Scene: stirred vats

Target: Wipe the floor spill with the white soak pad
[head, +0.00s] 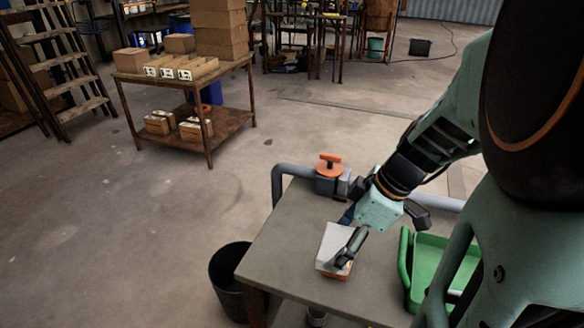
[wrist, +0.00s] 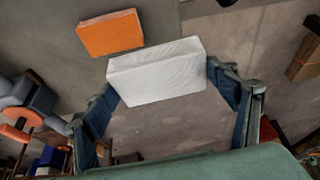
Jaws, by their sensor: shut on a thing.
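The white soak pad (head: 333,242) is at the grey table (head: 285,250) in the head view, partly covered by a dark finger of my gripper (head: 345,250). In the wrist view the white pad (wrist: 160,72) sits between the two fingertips of my gripper (wrist: 162,80), which is shut on it. An orange block (wrist: 110,33) lies on the table just beyond the pad; only its edge (head: 336,275) shows in the head view. I cannot tell whether the pad touches the table. I cannot make out a clear spill on the floor.
A green tray (head: 431,265) stands on the table right of the pad. A pipe with an orange-handled valve (head: 330,162) runs along the far edge. A black bucket (head: 229,285) stands on the floor at left. A cart with boxes (head: 190,80) is farther back. Floor between is open.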

